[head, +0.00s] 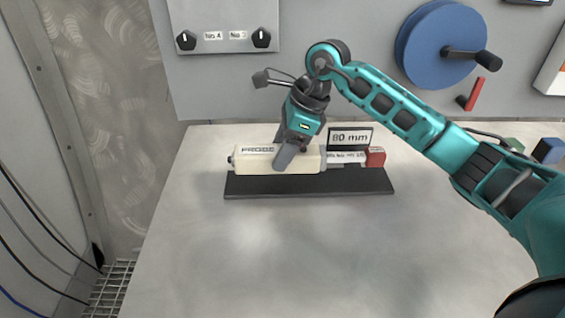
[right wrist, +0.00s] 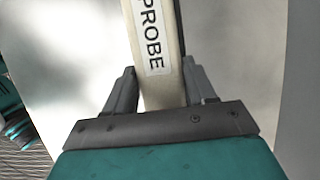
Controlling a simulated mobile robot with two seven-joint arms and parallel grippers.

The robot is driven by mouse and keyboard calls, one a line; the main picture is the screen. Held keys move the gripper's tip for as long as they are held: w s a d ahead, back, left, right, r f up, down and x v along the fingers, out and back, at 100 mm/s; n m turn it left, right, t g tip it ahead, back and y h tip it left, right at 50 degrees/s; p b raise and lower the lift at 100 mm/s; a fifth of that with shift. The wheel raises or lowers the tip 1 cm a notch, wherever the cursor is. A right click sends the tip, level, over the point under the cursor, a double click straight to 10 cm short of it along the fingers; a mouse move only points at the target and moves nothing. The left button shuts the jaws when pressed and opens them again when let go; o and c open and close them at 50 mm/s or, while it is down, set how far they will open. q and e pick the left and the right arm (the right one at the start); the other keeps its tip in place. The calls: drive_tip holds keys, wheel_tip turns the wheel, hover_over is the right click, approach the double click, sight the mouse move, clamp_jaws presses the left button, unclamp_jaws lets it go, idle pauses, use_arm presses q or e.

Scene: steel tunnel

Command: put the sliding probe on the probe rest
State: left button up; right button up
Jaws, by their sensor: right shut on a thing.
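The sliding probe (head: 248,160) is a cream bar labelled PROBE, lying lengthwise along the back edge of a dark flat plate (head: 310,188) on the table. My right gripper (head: 284,162) comes down from above and is shut on the probe near its middle. In the right wrist view the probe (right wrist: 156,85) runs between the two fingers (right wrist: 158,85). I cannot tell whether the probe touches the plate. A sign reading 80 mm (head: 350,138) and a red block (head: 376,157) are at the right end. No thing is clearly marked as the probe rest. My left gripper is out of view.
The grey table (head: 260,260) is clear in front of the plate. The back wall carries a knob panel (head: 225,38) and a blue wheel with a handle (head: 435,45).

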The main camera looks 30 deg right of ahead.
drive_tip(key=shift+f, duration=1.8)
drive_tip(key=shift+f, duration=0.15)
drive_tip(key=o, duration=1.4)
drive_tip(key=shift+c, duration=0.2)
drive_tip(key=v, duration=1.2)
drive_tip(key=shift+a, duration=0.1)
